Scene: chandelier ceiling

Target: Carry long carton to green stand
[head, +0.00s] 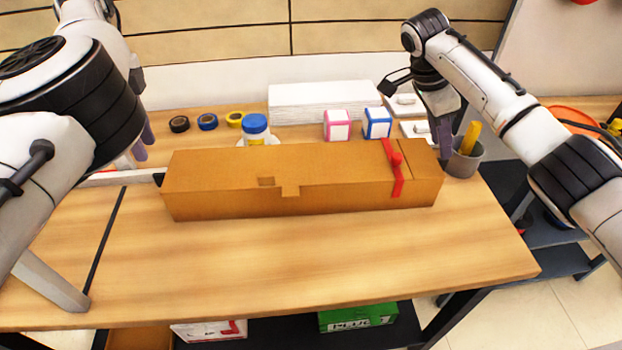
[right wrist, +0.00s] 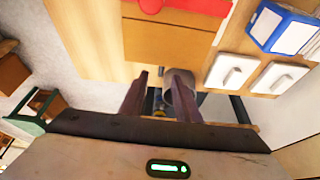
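The long brown carton (head: 300,200) lies flat across the table, with a red ribbon (head: 397,170) near its right end. Its end also shows at the top of the right wrist view (right wrist: 165,42). My right gripper (head: 446,140) points down just beyond the carton's right end. In the right wrist view its fingers (right wrist: 160,85) are apart with nothing held between them. My left gripper (head: 147,138) is by the carton's left end, mostly hidden behind my left arm. A green frame (right wrist: 35,108), possibly the green stand, shows at the left of the right wrist view.
A grey pot (head: 464,158) stands close to my right gripper. Behind the carton are tape rolls (head: 207,121), a blue-lidded jar (head: 255,128), a pink box (head: 337,125), a blue box (head: 377,123) and a white stack (head: 310,100). The table front (head: 300,270) is clear.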

